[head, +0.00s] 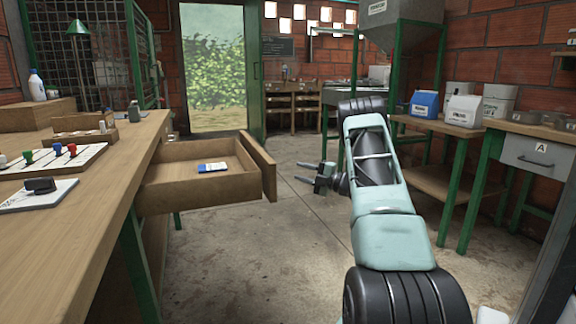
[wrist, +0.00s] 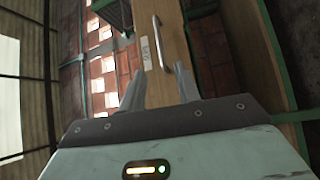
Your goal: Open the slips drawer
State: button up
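The wooden drawer (head: 168,178) under the left worktop stands pulled out, with a blue-and-white packet (head: 213,168) lying inside. I take it to be the slips drawer; its label is too small to read. Its front panel (head: 258,165) faces my gripper (head: 308,172). In the wrist view the drawer front (wrist: 172,75) shows a metal bar handle (wrist: 160,42) and a small white label (wrist: 146,53). My gripper (wrist: 159,80) has its two fingers apart, with nothing between them. It is clear of the handle, a short way out from the front.
The left worktop (head: 80,195) holds a board with coloured pegs (head: 55,155), a stamp-like block (head: 40,186) and a white bottle (head: 37,85). On the right stand a low table with boxes (head: 463,110) and a grey drawer marked A (head: 535,155). The concrete floor (head: 270,245) between is clear.

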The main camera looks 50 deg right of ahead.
jog(key=shift+v, duration=1.4)
